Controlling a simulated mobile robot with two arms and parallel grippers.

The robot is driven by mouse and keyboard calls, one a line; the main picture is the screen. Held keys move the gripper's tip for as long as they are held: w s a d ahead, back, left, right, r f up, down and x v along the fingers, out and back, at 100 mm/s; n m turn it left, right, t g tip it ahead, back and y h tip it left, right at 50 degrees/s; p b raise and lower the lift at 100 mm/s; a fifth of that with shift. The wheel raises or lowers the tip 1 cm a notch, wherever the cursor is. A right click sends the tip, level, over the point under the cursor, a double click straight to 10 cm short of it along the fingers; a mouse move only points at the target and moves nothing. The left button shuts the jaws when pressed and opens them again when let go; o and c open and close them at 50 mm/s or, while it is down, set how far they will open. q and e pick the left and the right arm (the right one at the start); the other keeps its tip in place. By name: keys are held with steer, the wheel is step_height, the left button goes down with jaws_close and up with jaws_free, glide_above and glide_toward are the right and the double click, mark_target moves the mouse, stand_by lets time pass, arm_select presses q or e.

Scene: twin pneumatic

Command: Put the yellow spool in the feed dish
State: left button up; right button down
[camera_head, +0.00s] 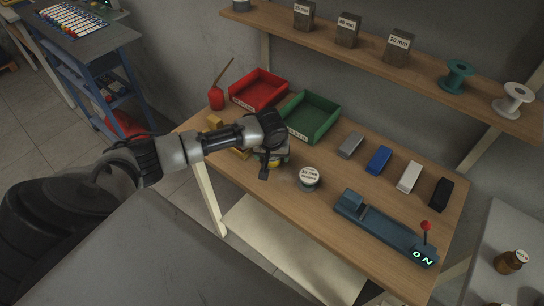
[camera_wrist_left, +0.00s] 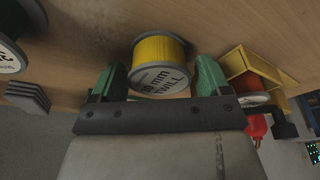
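The yellow spool (camera_wrist_left: 160,50) has grey flanges and a label reading "30 mm TWILL". In the left wrist view it lies between and just beyond the two green fingers of my left gripper (camera_wrist_left: 160,76), with a gap on each side. My left gripper (camera_head: 268,158) is open over the bench. In the head view it hides most of the yellow spool (camera_head: 273,163). My right gripper is not in view. I cannot tell which thing is the feed dish.
A dark green spool (camera_head: 309,178) stands right of my gripper. A yellow holder (camera_wrist_left: 258,72) and a red pot (camera_head: 216,98) are close by. Red (camera_head: 259,88) and green (camera_head: 312,115) trays stand behind. A teal machine (camera_head: 385,228) shows "ON" at the front right.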

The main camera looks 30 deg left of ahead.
arm_select(q)
steer(key=c, duration=0.8)
steer(key=shift+w+r, duration=0.1)
steer(key=shift+r, duration=0.05)
